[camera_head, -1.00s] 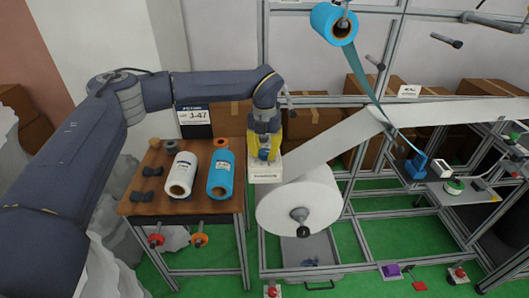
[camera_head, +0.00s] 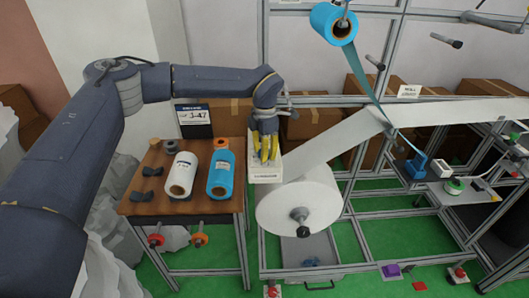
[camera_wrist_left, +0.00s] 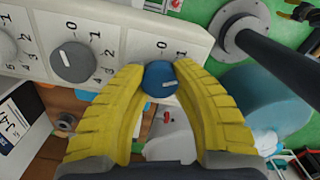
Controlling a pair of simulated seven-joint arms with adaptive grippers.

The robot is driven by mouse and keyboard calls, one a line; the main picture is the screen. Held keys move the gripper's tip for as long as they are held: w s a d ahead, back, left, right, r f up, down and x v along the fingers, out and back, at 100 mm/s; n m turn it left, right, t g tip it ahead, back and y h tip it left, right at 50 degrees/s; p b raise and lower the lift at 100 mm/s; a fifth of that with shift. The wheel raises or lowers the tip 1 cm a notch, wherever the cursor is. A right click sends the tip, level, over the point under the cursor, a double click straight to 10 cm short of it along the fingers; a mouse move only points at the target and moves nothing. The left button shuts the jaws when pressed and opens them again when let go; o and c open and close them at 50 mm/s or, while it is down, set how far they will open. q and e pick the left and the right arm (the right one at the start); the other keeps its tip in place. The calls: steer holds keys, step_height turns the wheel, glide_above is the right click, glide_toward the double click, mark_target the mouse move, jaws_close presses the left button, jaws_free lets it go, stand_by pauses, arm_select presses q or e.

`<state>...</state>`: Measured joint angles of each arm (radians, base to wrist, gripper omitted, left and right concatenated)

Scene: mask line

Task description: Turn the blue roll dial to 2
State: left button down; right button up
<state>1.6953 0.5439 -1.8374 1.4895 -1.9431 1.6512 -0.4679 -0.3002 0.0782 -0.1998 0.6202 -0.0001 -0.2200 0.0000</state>
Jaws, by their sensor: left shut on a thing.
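The blue dial (camera_wrist_left: 160,78) sits on a white panel (camera_wrist_left: 125,22) and carries a short white mark, which points to the right in the left wrist view. Printed 0 and 1 show beside it; the rest of its scale is hidden by a finger. My left gripper (camera_wrist_left: 158,72) has its two yellow fingers on either side of the dial, shut on it. In the head view the left gripper (camera_head: 266,152) is at the pale dial panel (camera_head: 265,174), and the dial cannot be made out there. My right gripper is not in view.
A grey dial (camera_wrist_left: 72,61) is beside the blue one, with another dial (camera_wrist_left: 5,46) farther left. A big white roll (camera_head: 300,205) stands just in front of the panel. A wooden table (camera_head: 150,208) holds a white roll (camera_head: 182,175) and a blue roll (camera_head: 221,174).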

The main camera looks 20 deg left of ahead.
arm_select(q)
steer(key=shift+m, duration=1)
steer(key=c, duration=0.9)
jaws_free()
steer(key=shift+r, duration=0.1)
step_height(320, 180, up, 12)
